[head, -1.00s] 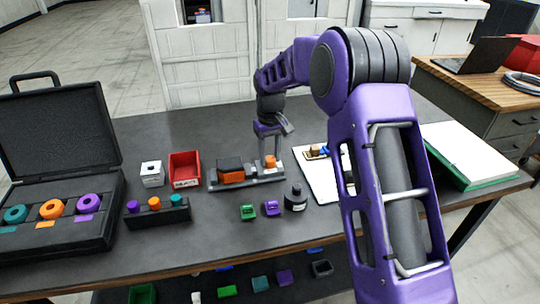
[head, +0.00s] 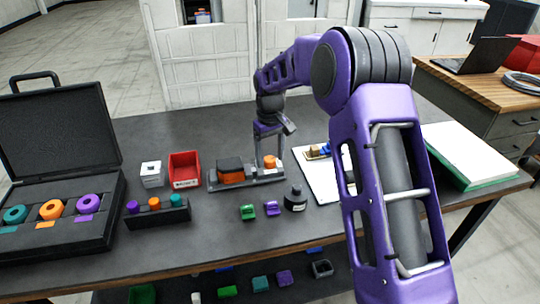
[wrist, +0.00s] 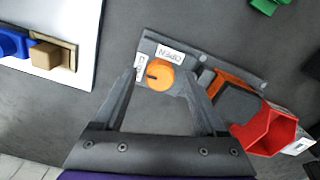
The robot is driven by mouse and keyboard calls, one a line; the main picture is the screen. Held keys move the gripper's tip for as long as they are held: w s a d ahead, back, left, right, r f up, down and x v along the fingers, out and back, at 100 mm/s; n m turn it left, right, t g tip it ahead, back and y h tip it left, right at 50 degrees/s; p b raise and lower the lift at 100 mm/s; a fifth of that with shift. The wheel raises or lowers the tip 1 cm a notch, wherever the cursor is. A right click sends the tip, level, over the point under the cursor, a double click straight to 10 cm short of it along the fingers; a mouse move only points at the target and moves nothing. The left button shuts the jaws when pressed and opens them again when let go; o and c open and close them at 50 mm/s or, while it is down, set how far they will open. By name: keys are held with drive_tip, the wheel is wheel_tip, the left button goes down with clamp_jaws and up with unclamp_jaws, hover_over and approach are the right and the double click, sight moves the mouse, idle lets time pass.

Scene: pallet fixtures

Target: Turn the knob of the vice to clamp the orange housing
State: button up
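The grey vice (head: 246,183) lies on the dark table, and its orange round knob (head: 269,161) stands at its right end. The wrist view shows the knob (wrist: 160,75) with a dark mark on its left side, towards a partly hidden label; a label reading OPEN lies just above it. The orange housing (head: 231,178) with a dark block on top sits at the vice's left part; it also shows in the wrist view (wrist: 236,83). My gripper (wrist: 160,74) is open, with one finger on either side of the knob. Whether the fingers touch it I cannot tell.
A red bin (head: 185,168) and a white box (head: 152,174) stand left of the vice. A white board (head: 318,180) lies to the right, and an open case (head: 62,240) at the far left.

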sight(270, 159)
wheel_tip(270, 159, up, 18)
drive_tip(key=shift+f, duration=0.25)
idle(0.3)
